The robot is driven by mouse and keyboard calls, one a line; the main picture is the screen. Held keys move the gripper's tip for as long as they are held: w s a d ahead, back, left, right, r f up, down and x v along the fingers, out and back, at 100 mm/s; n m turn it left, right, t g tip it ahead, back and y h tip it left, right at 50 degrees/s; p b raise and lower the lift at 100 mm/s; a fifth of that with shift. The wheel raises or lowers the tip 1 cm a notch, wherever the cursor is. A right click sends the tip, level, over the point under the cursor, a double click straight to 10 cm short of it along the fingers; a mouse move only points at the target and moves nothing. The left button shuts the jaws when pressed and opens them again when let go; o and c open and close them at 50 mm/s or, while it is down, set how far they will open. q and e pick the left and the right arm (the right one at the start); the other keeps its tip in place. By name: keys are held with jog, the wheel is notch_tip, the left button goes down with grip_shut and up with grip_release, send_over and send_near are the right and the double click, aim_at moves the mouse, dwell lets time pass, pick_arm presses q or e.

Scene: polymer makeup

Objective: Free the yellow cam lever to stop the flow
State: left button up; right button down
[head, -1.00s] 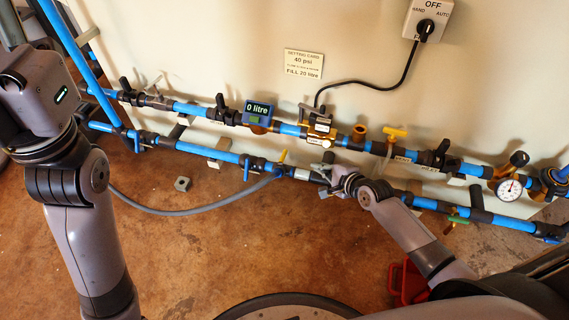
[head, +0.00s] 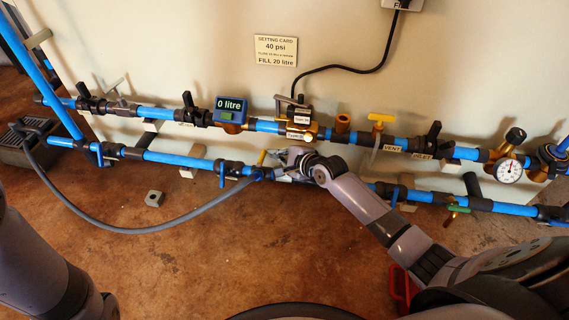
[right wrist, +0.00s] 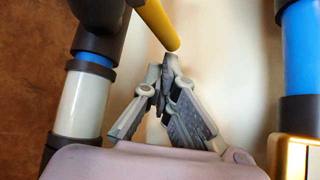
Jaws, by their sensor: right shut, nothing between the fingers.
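A yellow lever (head: 262,157) stands up from the lower pipe line (head: 190,160), where the grey hose joins. It shows in the right wrist view as a yellow rod (right wrist: 156,24) at the top, with its rounded tip just above my fingertips. My right gripper (head: 284,156) is just right of the lever at the lower pipe. In the right wrist view the right gripper (right wrist: 168,75) is shut and empty, its fingertips together just below the lever's tip. I cannot tell if they touch. A clear sleeve (right wrist: 82,105) on the pipe is left of the fingers. My left gripper is out of view.
The upper line carries a meter reading 0 litre (head: 229,110), a brass valve (head: 300,122), a yellow T-handle (head: 381,118) and a gauge (head: 509,170). A grey hose (head: 120,229) loops left over the floor to a dark box (head: 25,148). A small block (head: 155,198) lies below.

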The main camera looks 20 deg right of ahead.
jog(key=shift+w+a+f, duration=0.2)
jog(key=shift+w+f, duration=0.05)
jog(key=shift+w, duration=0.25)
jog(key=shift+r, duration=0.25)
